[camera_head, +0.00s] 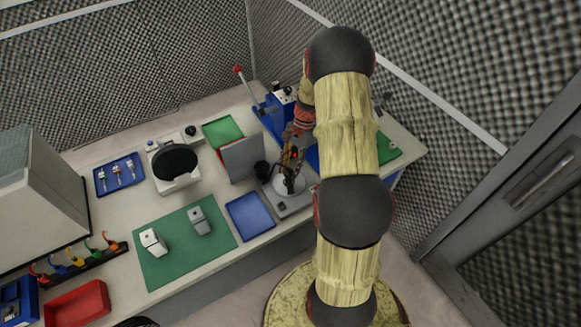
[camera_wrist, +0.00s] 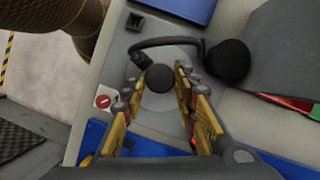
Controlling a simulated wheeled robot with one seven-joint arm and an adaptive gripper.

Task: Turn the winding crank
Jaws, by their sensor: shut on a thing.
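The winding crank has a round grey disc (camera_head: 289,184) on a flat grey base (camera_head: 291,207) near the front right of the bench. In the wrist view its dark round knob (camera_wrist: 158,75) stands over the disc, between my fingertips. My gripper (camera_head: 290,187) reaches down onto the crank from above and is shut on the knob; its fingers (camera_wrist: 157,84) lie on both sides of it. The contact points are partly hidden. A dark curved piece (camera_wrist: 165,42) runs beside the knob; I cannot tell if it belongs to the crank.
A black rounded thing (camera_wrist: 228,60) stands close beside the crank. A blue tray (camera_head: 250,217) lies to its left, and a grey upright panel (camera_head: 241,157) stands behind. A blue device with a red-tipped lever (camera_head: 240,72) is at the back. A green mat (camera_head: 175,262) holds two pale blocks.

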